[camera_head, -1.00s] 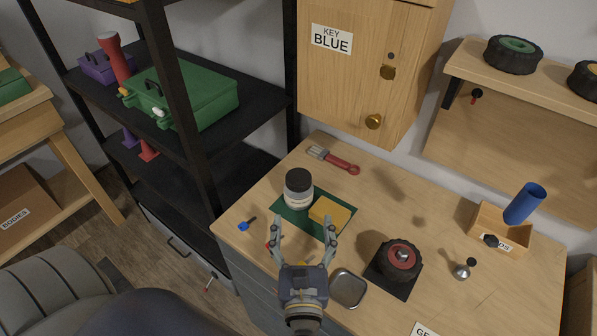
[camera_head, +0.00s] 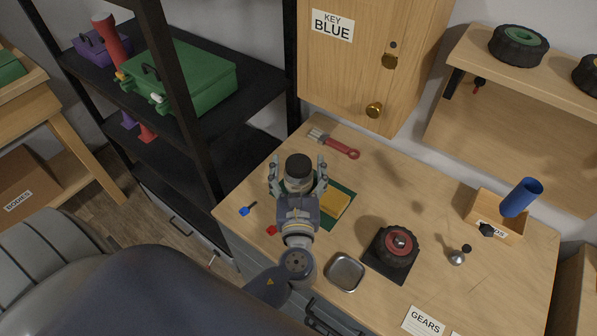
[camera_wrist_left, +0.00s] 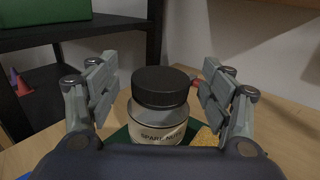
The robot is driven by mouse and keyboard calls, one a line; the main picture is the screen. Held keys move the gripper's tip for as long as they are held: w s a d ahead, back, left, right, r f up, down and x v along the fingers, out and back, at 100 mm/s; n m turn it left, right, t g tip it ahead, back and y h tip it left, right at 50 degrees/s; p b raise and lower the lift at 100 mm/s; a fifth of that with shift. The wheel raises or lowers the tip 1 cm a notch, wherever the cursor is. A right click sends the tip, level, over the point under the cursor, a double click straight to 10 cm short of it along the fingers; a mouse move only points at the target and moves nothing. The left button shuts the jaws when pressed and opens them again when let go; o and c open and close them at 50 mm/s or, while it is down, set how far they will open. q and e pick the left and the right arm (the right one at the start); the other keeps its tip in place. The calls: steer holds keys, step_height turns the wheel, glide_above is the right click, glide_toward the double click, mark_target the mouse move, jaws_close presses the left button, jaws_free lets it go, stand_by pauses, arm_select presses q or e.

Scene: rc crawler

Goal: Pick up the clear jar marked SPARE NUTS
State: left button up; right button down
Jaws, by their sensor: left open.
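The clear jar (camera_head: 298,174) with a black lid stands upright on the green mat (camera_head: 345,189) near the workbench's left side. In the left wrist view the jar (camera_wrist_left: 158,112) shows a label that reads SPARE NUTS, partly cut off by my gripper body. My left gripper (camera_head: 298,170) is open, with one finger on each side of the jar. In the left wrist view the open fingers (camera_wrist_left: 160,90) have a visible gap to the lid on both sides. My right gripper is not in view.
A yellow block (camera_head: 335,205) lies on the mat close to the right of the gripper. A blue key (camera_head: 247,209), a red-handled brush (camera_head: 335,144), a metal tray (camera_head: 345,272) and a wheel (camera_head: 395,246) are on the bench. The back middle of the bench is clear.

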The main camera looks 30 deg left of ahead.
arm_select(q)
steer(key=shift+x, duration=0.8)
steer(key=shift+d, duration=0.1)
steer(key=c, duration=1.5)
